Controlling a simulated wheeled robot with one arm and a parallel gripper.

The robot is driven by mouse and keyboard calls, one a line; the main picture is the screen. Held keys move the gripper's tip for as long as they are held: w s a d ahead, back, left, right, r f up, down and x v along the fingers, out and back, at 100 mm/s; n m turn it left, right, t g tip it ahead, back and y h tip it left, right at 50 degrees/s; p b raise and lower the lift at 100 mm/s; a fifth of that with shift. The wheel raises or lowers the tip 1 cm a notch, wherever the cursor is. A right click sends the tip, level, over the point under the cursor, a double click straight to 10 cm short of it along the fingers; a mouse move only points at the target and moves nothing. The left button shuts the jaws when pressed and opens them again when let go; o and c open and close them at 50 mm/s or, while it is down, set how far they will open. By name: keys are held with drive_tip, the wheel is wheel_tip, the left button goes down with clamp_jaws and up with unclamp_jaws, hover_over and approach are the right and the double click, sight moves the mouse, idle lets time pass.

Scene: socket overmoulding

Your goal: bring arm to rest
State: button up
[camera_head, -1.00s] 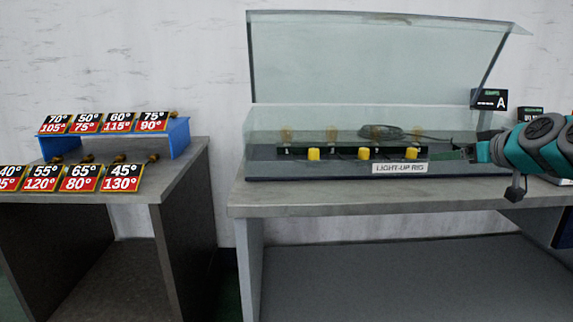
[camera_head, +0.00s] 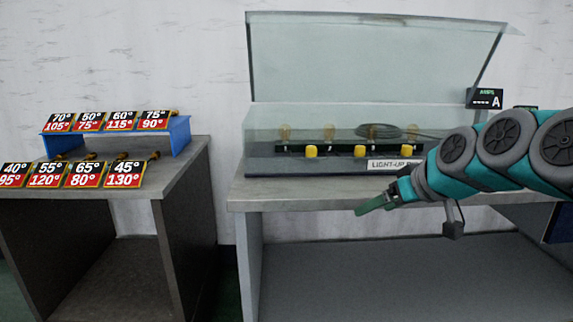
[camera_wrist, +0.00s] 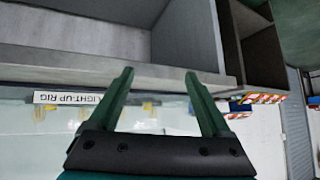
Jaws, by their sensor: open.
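My gripper (camera_head: 377,202) is in front of the right part of the light-up rig's bench in the head view, with my teal and grey arm coming in from the right. In the wrist view my gripper (camera_wrist: 160,88) shows two green fingers spread apart with nothing between them. The light-up rig (camera_head: 290,168) stands on the bench (camera_head: 300,194) with its clear lid raised. My arm hides part of the rig's right end and its label. The label (camera_wrist: 68,98) also shows in the wrist view, where the picture is turned over.
Several yellow knobs line the rig's front, including one (camera_head: 311,151) at left. A coiled dark cable lies behind them. A display marked A (camera_head: 484,98) stands at right. A left table (camera_head: 150,185) carries a blue riser (camera_head: 181,135) and several temperature cards. Floor gap separates the tables.

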drive_tip(key=s+a+f+g+h, duration=0.1)
drive_tip(key=s+a+f+g, duration=0.2)
drive_tip(key=s+a+f, duration=0.45)
drive_tip(key=s+d+f+m+g+h, duration=0.1)
drive_tip(key=s+f+g, duration=0.1)
drive_tip(key=s+f, duration=0.3)
drive_tip(key=s+d+f+m+g+h, duration=0.1)
drive_tip(key=s+f, duration=0.4)
drive_tip(key=s, duration=0.7)
drive_tip(key=s+d+f+m+g+h, duration=0.1)
drive_tip(key=s+f+g, duration=0.3)
drive_tip(key=s, duration=0.4)
drive_tip(key=shift+s+d+f+m, duration=0.4)
drive_tip(key=shift+d+f+m, duration=0.1)
drive_tip(key=shift+f+m, duration=0.1)
